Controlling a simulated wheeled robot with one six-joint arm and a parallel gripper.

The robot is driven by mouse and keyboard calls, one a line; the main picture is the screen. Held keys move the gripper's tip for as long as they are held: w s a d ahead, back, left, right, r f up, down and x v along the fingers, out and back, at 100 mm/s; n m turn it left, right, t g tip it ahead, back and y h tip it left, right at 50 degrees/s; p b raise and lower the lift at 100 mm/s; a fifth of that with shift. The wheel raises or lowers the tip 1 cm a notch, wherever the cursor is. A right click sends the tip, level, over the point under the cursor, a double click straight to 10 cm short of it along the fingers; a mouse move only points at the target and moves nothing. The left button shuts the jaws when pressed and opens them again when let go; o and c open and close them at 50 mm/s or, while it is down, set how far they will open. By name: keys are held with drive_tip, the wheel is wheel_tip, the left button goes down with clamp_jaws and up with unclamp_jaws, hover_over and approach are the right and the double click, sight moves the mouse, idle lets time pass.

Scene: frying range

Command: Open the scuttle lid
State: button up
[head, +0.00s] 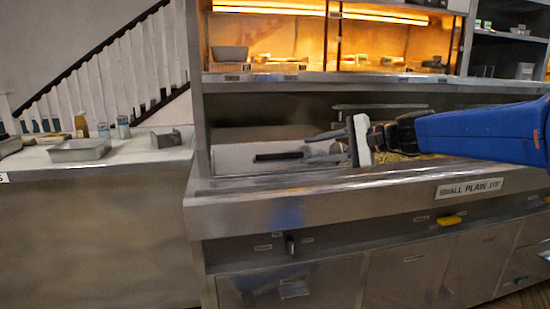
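A pale grey panel (233,160), which looks like the scuttle lid, lies low and closed behind the front ledge of the range. A black bar handle (277,157) sticks out along it. My gripper (313,147) reaches in from the right, just right of the handle's right end. Its grey fingers look spread apart, with nothing seen between them. The lower finger overlaps the handle's end in the picture; I cannot tell whether they touch. My wrist hides the panel's right side.
The steel front ledge (330,194) runs below my arm. A heated glass cabinet (280,45) stands above. Golden food (398,157) lies behind my wrist. A left counter (95,158) holds a metal tray (80,150) and bottles.

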sight(280, 156)
drive_tip(key=x, duration=1.3)
drive_tip(key=shift+f, duration=0.15)
clamp_jaws()
